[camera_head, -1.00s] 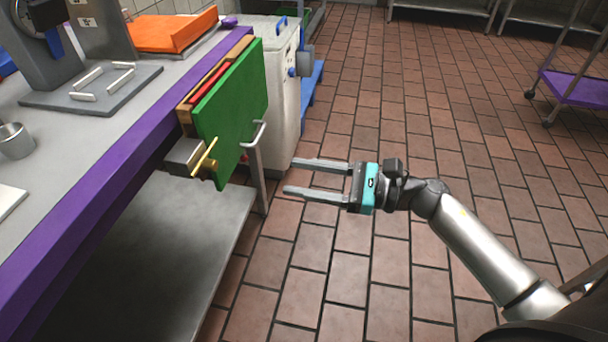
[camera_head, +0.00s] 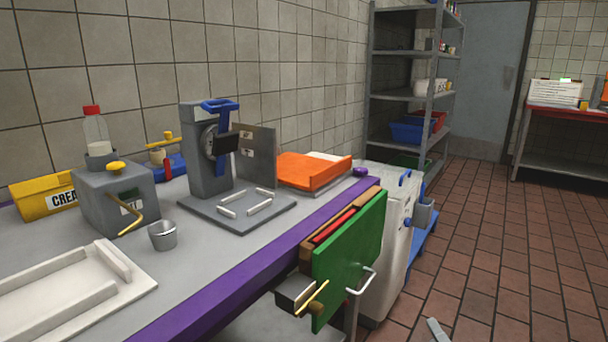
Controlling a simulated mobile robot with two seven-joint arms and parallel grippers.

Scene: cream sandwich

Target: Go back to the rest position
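Only a grey fingertip of my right gripper (camera_head: 436,330) shows, at the bottom edge of the head view. It is over the tiled floor, right of the green board (camera_head: 352,258) at the counter's end. The rest of this gripper is below the picture, so its opening does not show. Nothing is seen at the visible fingertip. My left gripper is not in view.
The purple-edged counter (camera_head: 235,290) holds a grey dispenser (camera_head: 115,200), a metal cup (camera_head: 162,236), a press (camera_head: 207,160), an orange tray (camera_head: 312,171) and a white tray (camera_head: 60,293). A white bin (camera_head: 385,225) stands past the boards. The floor at right is clear.

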